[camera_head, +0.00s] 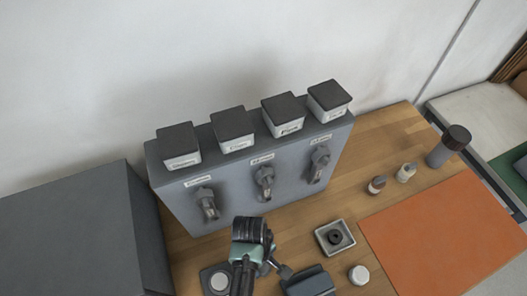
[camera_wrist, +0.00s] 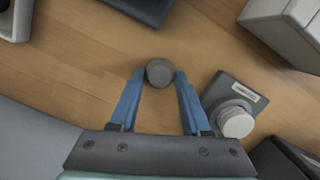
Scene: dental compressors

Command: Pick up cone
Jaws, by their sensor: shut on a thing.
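The cone is likely the small dark grey piece (camera_wrist: 160,73) with a round top in the wrist view. It sits between the tips of my gripper's two blue fingers (camera_wrist: 159,80), which are shut on it. It is seen from above, so its full shape and whether it touches the table cannot be told. In the head view my gripper (camera_head: 267,266) is low over the front of the table, and the cone cannot be made out there.
A dark plate with a white disc (camera_wrist: 236,122) is close beside the right finger. A square tray with a dark ring (camera_head: 334,237) and a dark block (camera_head: 308,282) are near. A grey unit with several taps (camera_head: 232,180) stands behind. An orange mat (camera_head: 440,235) lies right.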

